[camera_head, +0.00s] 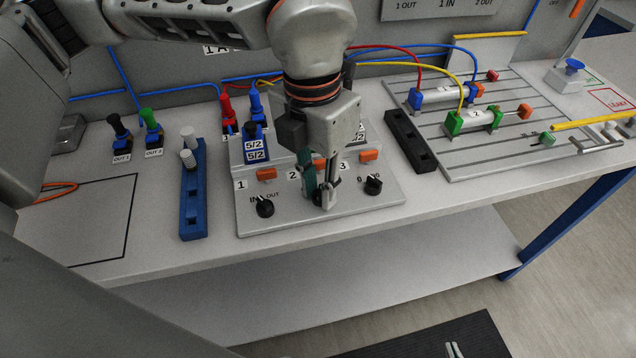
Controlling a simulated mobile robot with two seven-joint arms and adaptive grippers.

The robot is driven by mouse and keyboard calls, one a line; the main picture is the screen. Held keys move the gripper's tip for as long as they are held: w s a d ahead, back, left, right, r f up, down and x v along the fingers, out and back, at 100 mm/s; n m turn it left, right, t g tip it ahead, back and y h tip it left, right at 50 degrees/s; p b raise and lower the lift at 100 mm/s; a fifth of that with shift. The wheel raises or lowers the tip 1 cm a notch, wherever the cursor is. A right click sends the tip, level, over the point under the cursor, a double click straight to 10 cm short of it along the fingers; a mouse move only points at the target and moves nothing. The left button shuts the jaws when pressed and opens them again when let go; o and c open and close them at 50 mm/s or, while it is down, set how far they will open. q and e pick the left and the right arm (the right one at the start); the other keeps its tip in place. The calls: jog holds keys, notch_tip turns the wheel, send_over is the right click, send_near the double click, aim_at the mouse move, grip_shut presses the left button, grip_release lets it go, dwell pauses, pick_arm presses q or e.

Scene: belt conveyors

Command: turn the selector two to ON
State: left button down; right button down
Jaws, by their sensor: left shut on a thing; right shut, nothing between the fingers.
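A grey control panel (290,222) lies on the bench with orange parts numbered 1, 2 and 3. A black selector knob (265,207) marked IN and OUT sits at its left. Another black knob (373,184), with a partly readable 0 label, sits at its right. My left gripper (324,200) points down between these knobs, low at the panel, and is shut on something. Its fingers hide the middle selector, so its pointer and marking cannot be read. The fingertips of my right gripper (454,350) show at the bottom edge, shut and empty, over a dark mat.
A blue rack (193,215) with white pegs stands left of the panel. Valve blocks marked 5/2 (256,150) stand behind it. A black rail (410,142) and a slotted plate (480,160) with cylinders and hoses are at the right.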

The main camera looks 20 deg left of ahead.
aim_at(316, 191)
pick_arm(q)
jog(key=shift+m, duration=0.9)
jog(key=c, duration=1.8)
grip_release()
jog(key=shift+c, duration=0.2)
jog(key=shift+r, duration=0.15)
notch_tip(316, 191, up, 12)
jog(key=shift+w+a, duration=0.2)
jog(key=shift+a, duration=0.1)
